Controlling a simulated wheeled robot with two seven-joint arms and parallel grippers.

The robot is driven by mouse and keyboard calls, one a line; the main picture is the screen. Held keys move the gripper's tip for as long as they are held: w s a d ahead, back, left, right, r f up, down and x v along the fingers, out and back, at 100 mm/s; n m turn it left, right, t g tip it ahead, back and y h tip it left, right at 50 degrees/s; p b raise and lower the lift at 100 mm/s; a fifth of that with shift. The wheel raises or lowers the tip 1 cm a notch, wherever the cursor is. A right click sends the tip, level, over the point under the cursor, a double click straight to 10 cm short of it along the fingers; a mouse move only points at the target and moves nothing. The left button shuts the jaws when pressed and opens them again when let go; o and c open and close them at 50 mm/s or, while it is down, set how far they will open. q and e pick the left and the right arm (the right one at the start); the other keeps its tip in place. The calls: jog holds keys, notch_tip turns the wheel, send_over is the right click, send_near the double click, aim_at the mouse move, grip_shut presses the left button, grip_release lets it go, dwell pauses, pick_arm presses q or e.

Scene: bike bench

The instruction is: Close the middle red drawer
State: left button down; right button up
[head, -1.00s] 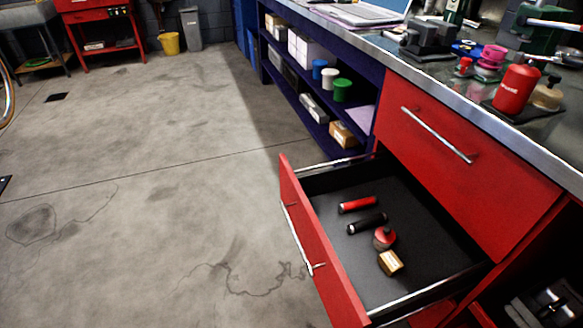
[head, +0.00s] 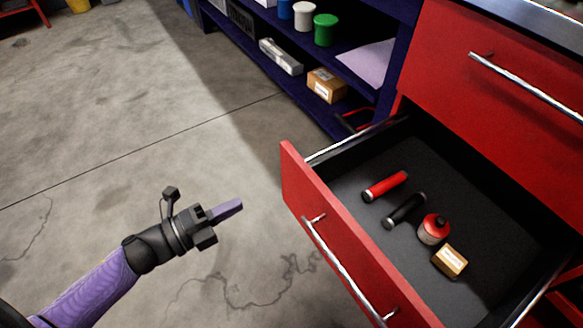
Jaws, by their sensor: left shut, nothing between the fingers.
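The middle red drawer (head: 312,192) is pulled out, its red front facing left with a silver bar handle (head: 343,270). Inside it on the dark liner lie a red grip (head: 386,186), a black grip (head: 405,211), a small red-topped container (head: 434,229) and a small cardboard box (head: 450,261). My left gripper (head: 228,210) is shut and empty, with purple fingers pointing right. It is in front of the drawer, left of its front and apart from it in the picture. My right gripper is not in view.
The closed red drawer above (head: 490,85) has a silver handle. A dark blue shelf unit (head: 345,98) beyond the open drawer holds tubs, a cardboard box and a grey case.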

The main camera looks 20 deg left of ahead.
aim_at(302, 173)
pick_arm(q)
jog(key=b+x, duration=0.4)
jog(key=x, duration=0.7)
jog(key=shift+w+d+f, duration=0.2)
jog(key=shift+d, duration=0.05)
jog(key=shift+w+d+r, duration=0.15)
jog(key=shift+w+d, duration=0.2)
jog(key=shift+w, duration=0.05)
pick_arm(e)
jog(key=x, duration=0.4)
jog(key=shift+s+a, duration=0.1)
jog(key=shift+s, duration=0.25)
